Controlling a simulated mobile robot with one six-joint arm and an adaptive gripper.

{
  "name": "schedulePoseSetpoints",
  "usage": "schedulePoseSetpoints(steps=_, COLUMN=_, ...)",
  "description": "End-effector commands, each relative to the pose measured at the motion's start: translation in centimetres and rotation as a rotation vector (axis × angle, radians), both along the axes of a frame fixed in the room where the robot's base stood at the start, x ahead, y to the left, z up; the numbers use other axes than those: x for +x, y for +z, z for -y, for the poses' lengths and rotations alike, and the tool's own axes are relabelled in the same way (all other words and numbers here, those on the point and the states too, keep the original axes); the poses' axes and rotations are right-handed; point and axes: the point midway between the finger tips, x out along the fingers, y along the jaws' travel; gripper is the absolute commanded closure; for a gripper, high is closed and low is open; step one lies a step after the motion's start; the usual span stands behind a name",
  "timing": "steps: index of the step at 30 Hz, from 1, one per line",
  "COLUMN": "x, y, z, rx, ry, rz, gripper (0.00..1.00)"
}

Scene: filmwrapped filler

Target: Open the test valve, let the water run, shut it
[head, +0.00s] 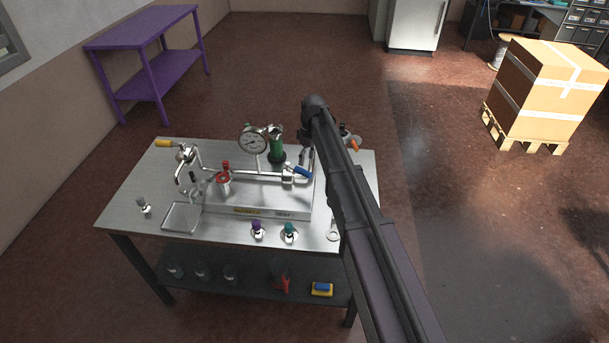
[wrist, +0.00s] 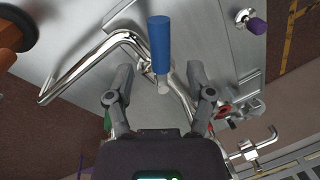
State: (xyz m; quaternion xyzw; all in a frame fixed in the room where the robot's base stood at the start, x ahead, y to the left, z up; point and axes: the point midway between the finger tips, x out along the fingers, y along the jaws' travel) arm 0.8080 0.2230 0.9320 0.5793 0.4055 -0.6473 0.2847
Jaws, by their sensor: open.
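A valve with a blue lever handle (head: 303,172) sits at the right end of the steel pipe rig on the table. In the wrist view the blue handle (wrist: 160,44) lies just beyond and between the fingertips of my gripper (wrist: 158,72). The fingers are open and apart, with the handle's metal stem near the gap; I cannot tell if they touch. In the head view my arm hides most of my gripper. No running water shows. Which valve is the test valve is not clear.
A red handwheel (head: 222,178), a pressure gauge (head: 253,141) and a green cylinder (head: 277,147) stand on the rig. An orange handle (head: 355,146) is behind my arm. Small purple-topped (head: 257,226) and teal-topped (head: 290,230) fittings line the front edge.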

Motion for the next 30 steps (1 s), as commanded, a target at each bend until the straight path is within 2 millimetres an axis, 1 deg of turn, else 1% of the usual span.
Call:
schedulePoseSetpoints(steps=1, x=-0.1, y=-0.8, z=-0.1, rx=0.000, ry=0.000, rz=0.000, gripper=0.31)
schedulePoseSetpoints(steps=15, x=-0.7, y=-4.1, z=-0.4, rx=0.000, ry=-0.001, rz=0.000, gripper=0.31)
schedulePoseSetpoints(steps=21, x=-0.8, y=-4.8, z=-0.4, rx=0.000, ry=-0.001, rz=0.000, gripper=0.31)
schedulePoseSetpoints(steps=30, x=-0.8, y=-4.9, z=-0.4, rx=0.000, ry=-0.001, rz=0.000, gripper=0.31)
